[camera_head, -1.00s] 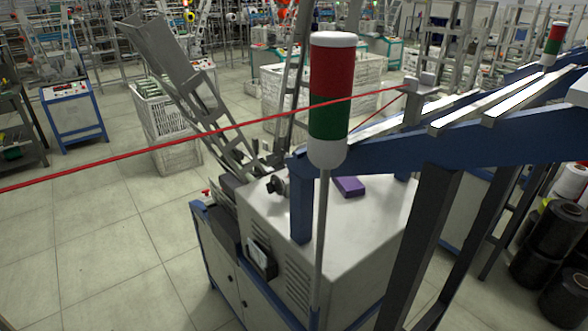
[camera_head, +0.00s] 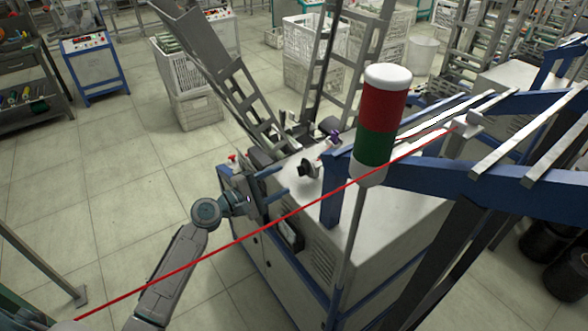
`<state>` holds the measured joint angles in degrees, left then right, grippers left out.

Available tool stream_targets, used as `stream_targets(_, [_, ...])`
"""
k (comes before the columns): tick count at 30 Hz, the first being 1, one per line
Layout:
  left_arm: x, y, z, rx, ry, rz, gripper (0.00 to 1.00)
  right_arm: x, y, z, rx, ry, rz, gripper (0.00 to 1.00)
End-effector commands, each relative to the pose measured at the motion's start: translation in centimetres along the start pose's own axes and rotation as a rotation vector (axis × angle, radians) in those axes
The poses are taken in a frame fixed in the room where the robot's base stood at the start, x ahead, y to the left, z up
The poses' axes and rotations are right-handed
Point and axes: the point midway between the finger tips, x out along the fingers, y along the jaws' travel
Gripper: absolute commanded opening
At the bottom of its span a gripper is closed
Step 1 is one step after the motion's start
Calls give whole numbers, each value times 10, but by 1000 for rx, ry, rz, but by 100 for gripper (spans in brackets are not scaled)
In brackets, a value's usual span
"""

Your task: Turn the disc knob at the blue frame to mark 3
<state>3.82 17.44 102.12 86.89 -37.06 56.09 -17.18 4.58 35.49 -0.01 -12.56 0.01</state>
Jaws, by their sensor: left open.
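The disc knob (camera_head: 308,169) is a small dark round part on the pale machine top, just left of the blue frame's post (camera_head: 333,190). Its marks and setting are too small to read. My left gripper (camera_head: 284,183) is open, its two fingers pointing right toward the knob from the left side of the machine. A gap seems to remain between fingertips and knob, and nothing is between the fingers. My right gripper is not in view.
A signal lamp (camera_head: 382,125) in red and green stands on a pole right of the knob. A taut red line (camera_head: 200,258) crosses the view in front of the machine. A slanted metal chute (camera_head: 215,65) rises behind. White crates (camera_head: 190,85) stand on the floor at the back left.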

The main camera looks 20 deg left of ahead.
Motion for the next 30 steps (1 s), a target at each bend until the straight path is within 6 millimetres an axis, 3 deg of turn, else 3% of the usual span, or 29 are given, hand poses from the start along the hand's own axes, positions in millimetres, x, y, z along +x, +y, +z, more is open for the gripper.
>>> stream_targets(3, [23,4,2,-3,-1,2,49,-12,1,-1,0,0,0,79])
stream_targets(9, [47,2,1,0,0,0,49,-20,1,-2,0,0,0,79])
stream_targets(21, [55,-1,0,2,0,-1,49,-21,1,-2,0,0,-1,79])
stream_targets(28, [54,-1,0,2,0,-1,4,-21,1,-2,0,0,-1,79])
stream_targets(30, [54,-1,0,2,0,-2,4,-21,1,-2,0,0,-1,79])
